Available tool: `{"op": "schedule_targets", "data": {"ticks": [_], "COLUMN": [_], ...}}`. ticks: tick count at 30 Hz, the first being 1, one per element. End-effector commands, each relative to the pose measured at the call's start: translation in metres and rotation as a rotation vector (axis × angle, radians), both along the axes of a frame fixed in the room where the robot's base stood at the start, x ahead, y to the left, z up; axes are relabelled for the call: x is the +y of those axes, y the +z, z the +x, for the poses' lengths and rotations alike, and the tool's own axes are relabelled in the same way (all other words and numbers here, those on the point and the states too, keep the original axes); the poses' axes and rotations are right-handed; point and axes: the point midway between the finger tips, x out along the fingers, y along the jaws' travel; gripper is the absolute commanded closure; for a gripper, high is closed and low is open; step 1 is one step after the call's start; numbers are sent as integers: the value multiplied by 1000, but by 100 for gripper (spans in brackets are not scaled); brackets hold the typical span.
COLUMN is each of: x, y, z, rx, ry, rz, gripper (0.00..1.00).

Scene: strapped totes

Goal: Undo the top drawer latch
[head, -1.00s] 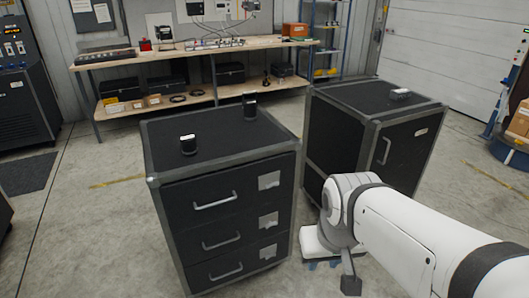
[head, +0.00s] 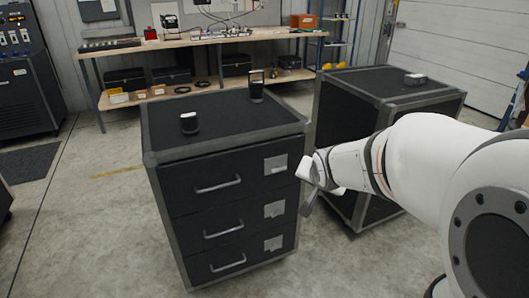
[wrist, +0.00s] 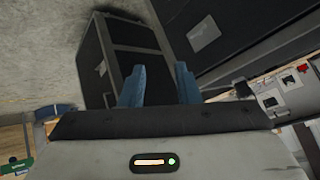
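The black drawer cabinet (head: 170,240) stands at centre left with three drawers, each with a grey bar handle. The top drawer's latch (head: 275,165) is a pale grey plate at the drawer's right end; whether it is fastened is too small to tell. My gripper (head: 312,183) is just right of the cabinet's front right edge, near the top latch and apart from it. In the wrist view its two blue fingers (wrist: 158,82) are spread with nothing between them. A pale latch plate (wrist: 204,36) shows on the dark cabinet face, up and right of the fingers.
A second black cabinet (head: 345,100) stands to the right, partly behind my arm; its side handle shows in the wrist view. A workbench (head: 200,45) is behind.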

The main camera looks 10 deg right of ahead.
Motion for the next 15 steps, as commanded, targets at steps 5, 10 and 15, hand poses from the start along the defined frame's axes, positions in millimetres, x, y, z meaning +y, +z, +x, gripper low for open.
{"op": "schedule_targets", "data": {"ticks": [5, 10, 15], "x": [-7, -1, 8], "y": [-78, -133, -171], "z": [103, 169, 200], "rx": [-298, -502, -586], "ry": [-127, -146, -113], "rz": [274, 626, 935], "gripper": [71, 71, 71]}}
